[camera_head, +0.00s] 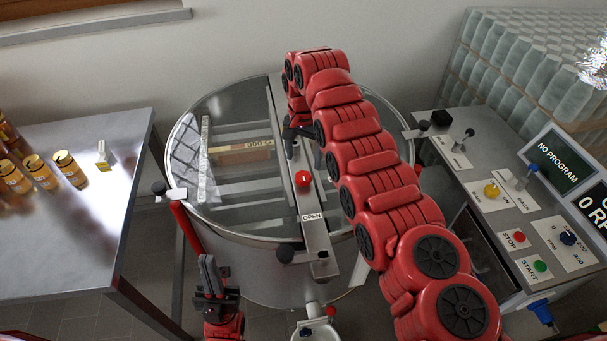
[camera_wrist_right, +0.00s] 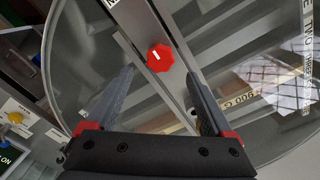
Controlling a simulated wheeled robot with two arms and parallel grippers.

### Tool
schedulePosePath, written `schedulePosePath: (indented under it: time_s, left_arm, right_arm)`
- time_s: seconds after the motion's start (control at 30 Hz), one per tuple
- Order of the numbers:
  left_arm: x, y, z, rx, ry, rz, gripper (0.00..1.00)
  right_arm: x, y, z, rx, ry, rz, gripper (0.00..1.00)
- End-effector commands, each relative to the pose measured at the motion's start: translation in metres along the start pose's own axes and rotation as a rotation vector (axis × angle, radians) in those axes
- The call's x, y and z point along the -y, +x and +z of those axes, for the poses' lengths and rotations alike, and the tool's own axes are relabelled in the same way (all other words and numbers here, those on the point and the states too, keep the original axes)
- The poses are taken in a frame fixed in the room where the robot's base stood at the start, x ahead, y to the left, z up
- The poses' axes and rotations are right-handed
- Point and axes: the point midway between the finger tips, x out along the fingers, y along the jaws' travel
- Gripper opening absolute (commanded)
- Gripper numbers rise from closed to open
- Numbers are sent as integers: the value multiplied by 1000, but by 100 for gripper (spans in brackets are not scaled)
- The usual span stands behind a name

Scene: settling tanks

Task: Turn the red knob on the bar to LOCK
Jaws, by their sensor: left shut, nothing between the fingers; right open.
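The red knob (camera_head: 303,178) sits on the metal bar (camera_head: 318,240) that crosses the round tank's clear lid. An OPEN label (camera_head: 312,217) is on the bar, nearer to me than the knob. I cannot see a LOCK label. My right gripper (camera_head: 303,140) is open above the bar, just beyond the knob. In the right wrist view the knob (camera_wrist_right: 160,57) has a short white mark and appears between and slightly ahead of the open fingertips (camera_wrist_right: 160,75), with no clear contact. My left gripper (camera_head: 210,272) is shut and empty, in front of the tank at the lower left.
The round tank (camera_head: 240,230) holds frames under its lid. A metal table (camera_head: 90,230) with amber jars (camera_head: 40,172) stands left. A control panel (camera_head: 490,150) with knobs, START and STOP buttons stands right. My right arm arches over the tank's right side.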

Motion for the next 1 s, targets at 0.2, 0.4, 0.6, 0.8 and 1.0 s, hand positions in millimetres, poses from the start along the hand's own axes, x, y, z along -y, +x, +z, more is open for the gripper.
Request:
schedulePosePath:
  time_s: [0.2, 0.4, 0.6, 0.8, 1.0]
  left_arm:
    - [1, 18, -3, 0, 0, 0, 0]
    - [1, 22, -4, 0, 0, 0, 0]
    - [1, 22, -4, 1, 0, 0, 0]
    - [1, 22, -4, 1, 0, 0, 0]
    - [1, 22, -4, 1, 0, 0, 0]
  right_arm:
    - [-1, 39, 2, 6, 0, 4, 86]
    - [-1, 60, 0, 2, 0, 2, 86]
    - [-1, 64, 0, 2, 0, 2, 86]
    - [-1, 64, 0, 1, 0, 2, 73]
    - [-1, 64, 0, 1, 0, 2, 37]
